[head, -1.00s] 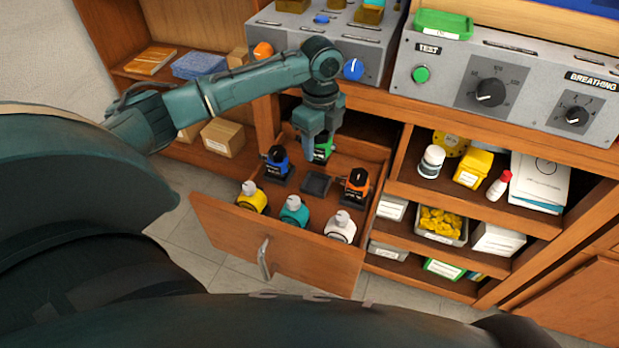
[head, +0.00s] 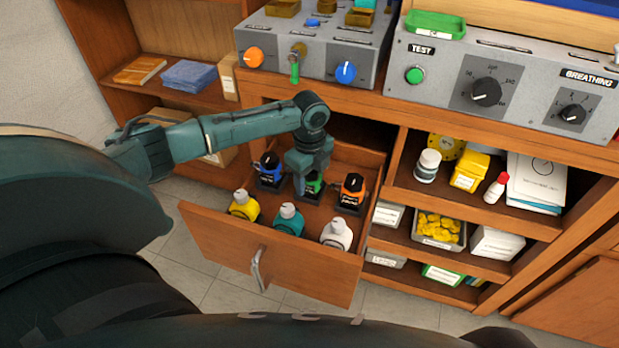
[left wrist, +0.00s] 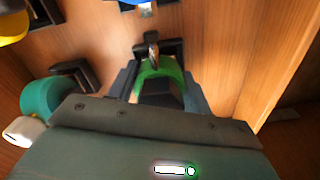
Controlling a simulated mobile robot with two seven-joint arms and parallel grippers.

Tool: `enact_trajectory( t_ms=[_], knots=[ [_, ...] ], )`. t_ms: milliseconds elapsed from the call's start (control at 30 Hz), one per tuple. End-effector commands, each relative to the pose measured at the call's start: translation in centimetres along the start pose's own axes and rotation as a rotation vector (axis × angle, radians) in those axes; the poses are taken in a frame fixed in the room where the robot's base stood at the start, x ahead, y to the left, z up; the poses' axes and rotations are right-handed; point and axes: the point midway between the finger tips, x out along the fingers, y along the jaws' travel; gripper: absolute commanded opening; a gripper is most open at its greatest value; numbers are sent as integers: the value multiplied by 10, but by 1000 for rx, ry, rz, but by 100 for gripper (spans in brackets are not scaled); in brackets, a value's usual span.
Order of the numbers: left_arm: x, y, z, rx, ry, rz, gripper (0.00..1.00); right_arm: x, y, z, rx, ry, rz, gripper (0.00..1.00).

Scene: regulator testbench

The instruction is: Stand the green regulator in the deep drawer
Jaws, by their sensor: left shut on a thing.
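The green regulator (head: 315,184) is inside the open deep drawer (head: 225,240), between the blue regulator (head: 269,168) and the orange regulator (head: 353,189). My left gripper (head: 303,188) points down into the drawer and is shut on it. In the left wrist view the green body (left wrist: 160,72) sits between the two dark fingers (left wrist: 160,90), with a black holder just beyond it. The regulator appears about upright at the middle holder. I cannot tell if its base rests fully there. My right gripper is not in view.
Yellow (head: 244,206), teal (head: 289,219) and white (head: 337,233) bottle-like items stand along the drawer's front. The bench panel (head: 310,45) overhangs behind. Open shelves with boxes and a bin of yellow pieces (head: 440,229) lie to the right.

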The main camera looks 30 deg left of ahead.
Motion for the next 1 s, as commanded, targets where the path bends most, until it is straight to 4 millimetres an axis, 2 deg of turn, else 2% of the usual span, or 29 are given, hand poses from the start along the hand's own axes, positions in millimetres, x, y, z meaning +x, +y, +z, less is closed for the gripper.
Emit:
enact_trajectory(
  t_ms=[267, 300, 533, 833, 1000],
  knots=[
    [0, -1, 0, -1, 0, -3, 3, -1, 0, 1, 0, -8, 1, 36],
    [1, 0, 0, -1, 0, -1, 53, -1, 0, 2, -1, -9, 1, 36],
    [1, 0, 0, -1, 0, -1, 72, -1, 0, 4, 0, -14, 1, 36],
    [-3, -1, 0, -1, -1, -3, 72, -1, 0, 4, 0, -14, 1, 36],
    [-29, -2, 1, -1, -1, -6, 72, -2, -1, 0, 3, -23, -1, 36]
  ],
)
